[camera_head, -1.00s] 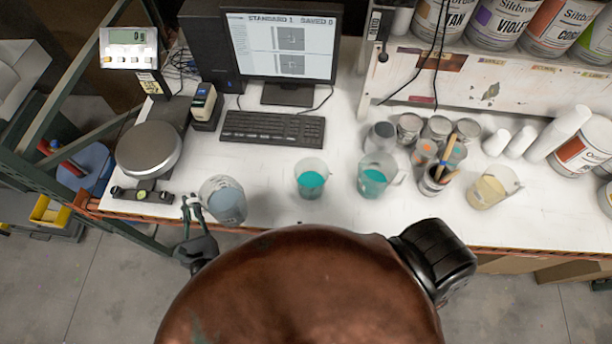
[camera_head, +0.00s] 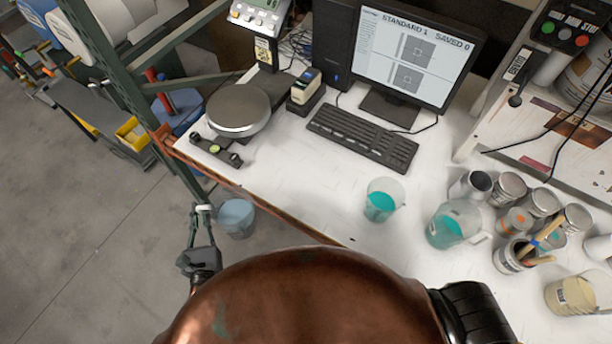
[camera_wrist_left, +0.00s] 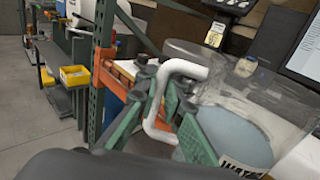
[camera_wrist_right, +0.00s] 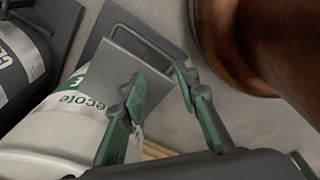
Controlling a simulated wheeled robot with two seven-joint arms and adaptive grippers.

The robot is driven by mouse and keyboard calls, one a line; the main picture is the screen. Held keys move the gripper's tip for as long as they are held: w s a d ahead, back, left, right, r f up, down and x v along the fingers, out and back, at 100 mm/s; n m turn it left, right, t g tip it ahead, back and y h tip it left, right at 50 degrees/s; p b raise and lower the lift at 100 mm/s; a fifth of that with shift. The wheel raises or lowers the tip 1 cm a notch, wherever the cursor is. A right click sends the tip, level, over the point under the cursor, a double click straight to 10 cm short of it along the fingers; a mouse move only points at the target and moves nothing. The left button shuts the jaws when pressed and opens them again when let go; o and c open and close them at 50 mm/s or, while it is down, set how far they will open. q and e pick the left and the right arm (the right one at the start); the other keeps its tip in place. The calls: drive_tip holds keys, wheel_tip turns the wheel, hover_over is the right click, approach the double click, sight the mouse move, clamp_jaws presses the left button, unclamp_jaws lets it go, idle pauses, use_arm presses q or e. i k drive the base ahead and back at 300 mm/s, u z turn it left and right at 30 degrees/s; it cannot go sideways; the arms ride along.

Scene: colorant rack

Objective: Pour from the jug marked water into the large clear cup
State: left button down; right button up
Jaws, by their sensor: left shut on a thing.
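My left gripper (camera_head: 203,210) is shut on the white handle (camera_wrist_left: 165,100) of the clear jug marked water (camera_head: 236,217). A clear cup (camera_head: 381,200) without a visible handle stands on the table, part filled with teal liquid. My right gripper (camera_wrist_right: 160,80) shows only in the right wrist view, its fingers apart, with a grey slotted plate (camera_wrist_right: 125,70) behind them.
A clear handled jug (camera_head: 452,225) with teal liquid stands right of the cup, near several small cans (camera_head: 508,188) and a brush pot (camera_head: 512,258). A round scale (camera_head: 238,110), keyboard (camera_head: 362,138) and monitor (camera_head: 416,52) are behind.

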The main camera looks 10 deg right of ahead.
sight(385, 195)
drive_tip(key=k, duration=1.25)
drive_tip(key=z, duration=0.65)
drive_tip(key=i, duration=1)
drive_tip(key=z, duration=0.05)
